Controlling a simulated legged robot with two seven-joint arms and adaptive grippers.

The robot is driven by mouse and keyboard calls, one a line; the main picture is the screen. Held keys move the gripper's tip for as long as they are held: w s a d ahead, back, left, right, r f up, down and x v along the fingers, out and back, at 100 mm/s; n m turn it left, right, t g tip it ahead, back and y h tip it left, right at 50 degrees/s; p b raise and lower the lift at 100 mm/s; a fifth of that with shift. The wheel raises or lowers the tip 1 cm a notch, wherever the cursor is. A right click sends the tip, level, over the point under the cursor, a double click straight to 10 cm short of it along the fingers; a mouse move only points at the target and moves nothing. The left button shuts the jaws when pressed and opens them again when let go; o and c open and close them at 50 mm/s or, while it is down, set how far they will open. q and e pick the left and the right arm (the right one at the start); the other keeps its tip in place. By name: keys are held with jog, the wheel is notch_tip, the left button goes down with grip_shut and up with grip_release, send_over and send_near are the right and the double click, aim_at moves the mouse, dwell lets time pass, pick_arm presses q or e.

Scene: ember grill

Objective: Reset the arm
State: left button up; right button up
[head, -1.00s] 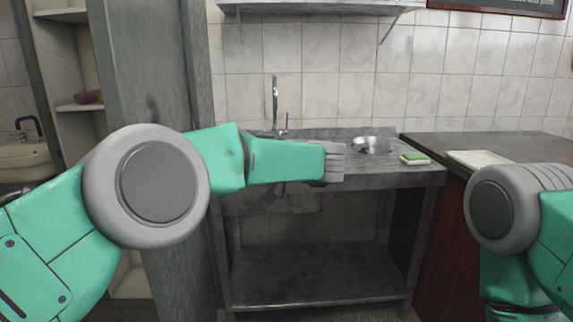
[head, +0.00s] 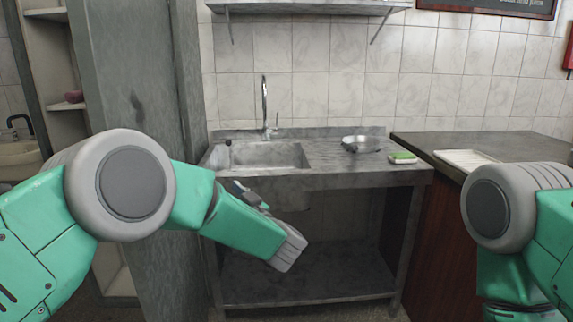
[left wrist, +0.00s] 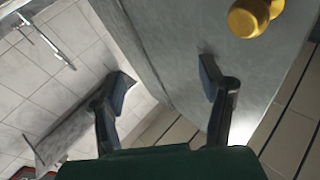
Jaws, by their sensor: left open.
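My left arm reaches in from the left in the head view and bends down in front of the sink counter (head: 330,182). My left gripper (left wrist: 165,75) shows in the left wrist view with its two dark fingers spread apart and nothing between them. In the head view, the gripper is mostly hidden behind my green forearm. My right arm is at the right edge of the head view, bent downward; its gripper is out of the picture.
The sink basin (head: 258,156) has a tall tap (head: 265,108). A metal bowl (head: 361,143) and a green-and-white sponge (head: 403,158) lie on the counter. A white tray (head: 462,158) is on the dark worktop. A grey pillar (head: 140,80) stands close behind my left arm.

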pick_arm(q)
jog(key=s+a+f+m+t+h, duration=0.15)
jog(key=f+m+h, duration=0.3)
jog(key=f, duration=0.45)
jog(key=s+a+f+m+g+h, duration=0.1)
jog(key=s+a+f+m+h, duration=0.15)
jog(key=f+h, duration=0.45)
jog(key=s+a+f+m+g+h, duration=0.1)
jog(key=s+a+f+g, duration=0.1)
jog(key=s+f, duration=0.5)
jog(key=s+a+f+m+g+h, duration=0.1)
jog(key=s+a+f+g, duration=0.15)
jog(key=s+f, duration=0.5)
jog(key=s+a+f+g, duration=0.1)
jog(key=s+a+g, duration=0.1)
jog(key=s, duration=0.8)
jog(key=s+a+f+g, duration=0.2)
jog(key=s+g, duration=0.2)
jog(key=s, duration=0.6)
jog(key=s+a+f+n+g, duration=0.1)
jog(key=s+g, duration=0.3)
jog(key=s, duration=0.7)
jog(key=shift+a+f+h, duration=0.35)
jog(key=shift+a+f, duration=0.05)
jog(key=shift+a, duration=0.1)
jog(key=shift+w+d, duration=0.1)
jog(key=shift+d, duration=0.05)
jog(key=shift+w, duration=0.1)
